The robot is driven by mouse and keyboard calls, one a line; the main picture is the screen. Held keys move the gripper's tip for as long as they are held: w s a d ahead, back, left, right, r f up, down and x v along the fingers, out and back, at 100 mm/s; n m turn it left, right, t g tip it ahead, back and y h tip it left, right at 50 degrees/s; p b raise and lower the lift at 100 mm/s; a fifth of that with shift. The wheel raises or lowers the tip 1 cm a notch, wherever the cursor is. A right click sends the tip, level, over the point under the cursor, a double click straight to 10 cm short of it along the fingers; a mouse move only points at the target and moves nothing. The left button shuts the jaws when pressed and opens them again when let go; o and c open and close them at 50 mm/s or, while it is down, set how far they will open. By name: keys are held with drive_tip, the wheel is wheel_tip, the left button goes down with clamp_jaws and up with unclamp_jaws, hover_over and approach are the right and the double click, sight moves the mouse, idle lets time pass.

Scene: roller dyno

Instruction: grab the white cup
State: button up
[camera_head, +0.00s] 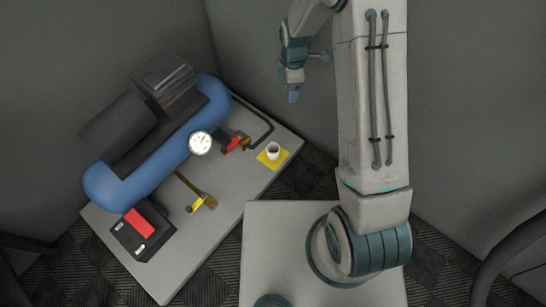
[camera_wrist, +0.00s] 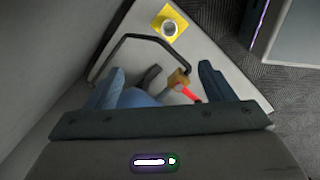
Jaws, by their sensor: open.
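The white cup (camera_head: 273,149) stands upright on a yellow square mat (camera_head: 283,160) near the right end of the grey platform in the head view. In the wrist view the cup (camera_wrist: 169,27) shows near the top, on the yellow mat (camera_wrist: 184,19). My gripper (camera_head: 293,94) hangs above and behind the platform, apart from the cup. In the wrist view its two blue-grey fingers (camera_wrist: 158,82) are spread apart, with nothing held between them. The cup lies beyond the fingertips in that view.
A blue compressor tank (camera_head: 165,155) with a round gauge (camera_head: 200,143) fills the platform's back left. A black bent handle (camera_head: 262,127) and a red-handled valve (camera_head: 236,143) are near the cup. A black and red battery (camera_head: 142,230) and a brass tool (camera_head: 203,200) lie farther left.

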drive_tip(key=w+a+f+n+b, duration=0.1)
drive_tip(key=a+f+n+b, duration=0.15)
drive_tip(key=f, duration=0.75)
drive_tip(key=a+f+n+b, duration=0.1)
drive_tip(key=f+n+b, duration=0.2)
drive_tip(key=f, duration=0.6)
drive_tip(key=n+g+b, duration=0.1)
drive_tip(key=n+b, duration=0.2)
hover_over(273, 151)
drive_tip(key=s, duration=0.2)
wheel_tip(273, 151, down, 12)
drive_tip(key=shift+n, duration=0.25)
drive_tip(key=f+b, duration=0.1)
drive_tip(key=f, duration=0.3)
drive_tip(key=f+b, duration=0.2)
drive_tip(key=f, duration=0.2)
drive_tip(key=shift+s+d+f, duration=0.15)
drive_tip(key=shift+d+f, duration=0.05)
drive_tip(key=shift+f, duration=0.05)
drive_tip(key=shift+a+f+b, duration=0.15)
drive_tip(key=shift+f+b, duration=1.4)
drive_tip(key=shift+f, duration=1.45)
drive_tip(key=c, duration=1)
